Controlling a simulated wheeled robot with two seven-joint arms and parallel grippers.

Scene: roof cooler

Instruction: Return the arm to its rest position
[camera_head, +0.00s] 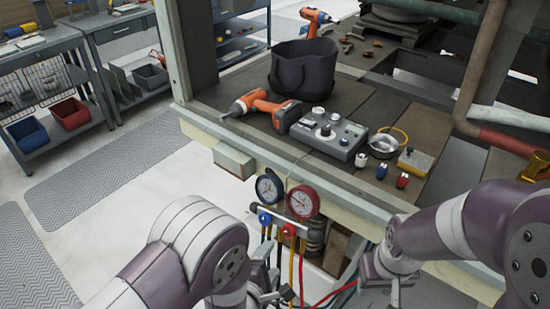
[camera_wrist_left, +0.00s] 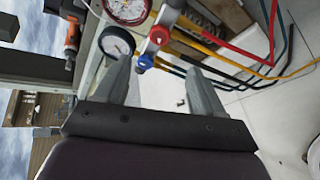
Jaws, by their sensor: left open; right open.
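My left gripper (camera_head: 272,290) is low in the head view, just below the gauge manifold, and partly hidden by its own arm. In the left wrist view its two fingers (camera_wrist_left: 160,75) stand apart with nothing held between them. The manifold has a dark-rimmed gauge (camera_head: 270,188) and a red gauge (camera_head: 303,202), with a blue knob (camera_head: 264,218) and a red knob (camera_head: 289,230). My right gripper (camera_head: 384,288) is open at the lower right, below the bench edge, near a red hose. Its fingertips are hard to make out.
Hoses (camera_wrist_left: 235,60) hang close to my left fingers. The floor at left is open, with grey mats (camera_head: 95,165).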

